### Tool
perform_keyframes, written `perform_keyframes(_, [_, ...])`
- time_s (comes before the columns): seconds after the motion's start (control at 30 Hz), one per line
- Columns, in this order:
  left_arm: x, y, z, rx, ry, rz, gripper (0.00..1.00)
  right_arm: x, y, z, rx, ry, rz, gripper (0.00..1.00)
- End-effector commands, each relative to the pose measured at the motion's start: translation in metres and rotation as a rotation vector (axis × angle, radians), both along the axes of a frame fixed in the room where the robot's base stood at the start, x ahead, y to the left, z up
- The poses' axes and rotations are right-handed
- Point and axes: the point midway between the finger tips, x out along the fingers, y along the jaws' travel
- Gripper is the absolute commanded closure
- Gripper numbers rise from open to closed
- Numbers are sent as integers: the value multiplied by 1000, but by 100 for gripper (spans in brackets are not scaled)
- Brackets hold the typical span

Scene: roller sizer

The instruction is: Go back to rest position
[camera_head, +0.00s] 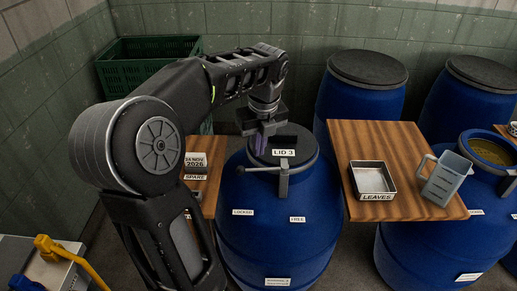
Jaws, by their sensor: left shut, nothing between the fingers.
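My left arm comes in from the left and reaches over the blue drum (270,225) in the middle. My left gripper (262,145) points down at the black lid marked LID 3 (310,148), near the lid's back left part. Its fingers are shut with nothing seen between them. I cannot tell whether the fingertips touch the lid. A grey lever (283,180) on the drum's front rim stands between the LOCKED and FREE labels, with its handle reaching left. My right gripper is not in view.
A wooden board (425,150) on the right holds a LEAVES tray (371,178) and a grey jug (446,180). An open blue drum (440,250) stands beside it. Closed drums (365,85) and a green crate (125,72) stand behind. A yellow-handled item (70,262) is at lower left.

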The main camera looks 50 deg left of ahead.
Motion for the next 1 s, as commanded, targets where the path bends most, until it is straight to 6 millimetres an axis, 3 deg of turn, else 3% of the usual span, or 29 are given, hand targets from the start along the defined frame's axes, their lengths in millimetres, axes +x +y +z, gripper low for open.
perform_keyframes(0.43, [0,0,0,0,-1,9,100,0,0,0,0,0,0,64])
perform_keyframes(0.57, [4,2,0,1,-33,88,100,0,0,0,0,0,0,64])
perform_keyframes(0.67, [22,5,2,-2,-135,231,100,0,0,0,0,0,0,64])
perform_keyframes(0.8, [68,-8,-9,-90,-359,538,100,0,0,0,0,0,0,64])
perform_keyframes(0.87, [94,-27,-28,-172,-438,694,100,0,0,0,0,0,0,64])
perform_keyframes(1.0, [145,-99,-103,-424,-514,1088,100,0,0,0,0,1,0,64])
